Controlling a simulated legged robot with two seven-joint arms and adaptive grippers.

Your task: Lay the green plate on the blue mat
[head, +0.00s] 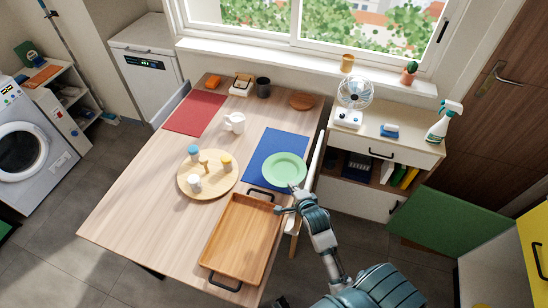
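The green plate (284,168) appears flat over the lower right part of the blue mat (262,158). Its right side reaches to or slightly past the mat's right edge. I cannot tell for sure whether it rests fully on the mat. My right gripper (285,199) is at the near rim of the plate, its fingers spread apart. One finger is by the rim and the other points left, clear of the plate. Whether it touches the rim is unclear. My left gripper is not in view.
A wooden tray (236,265) with dark handles lies just in front of the mat. A round board (207,193) with several small jars and a white mug (235,122) are to the left. A red mat (195,113) lies farther left. A white chair back (317,153) stands along the table's right edge.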

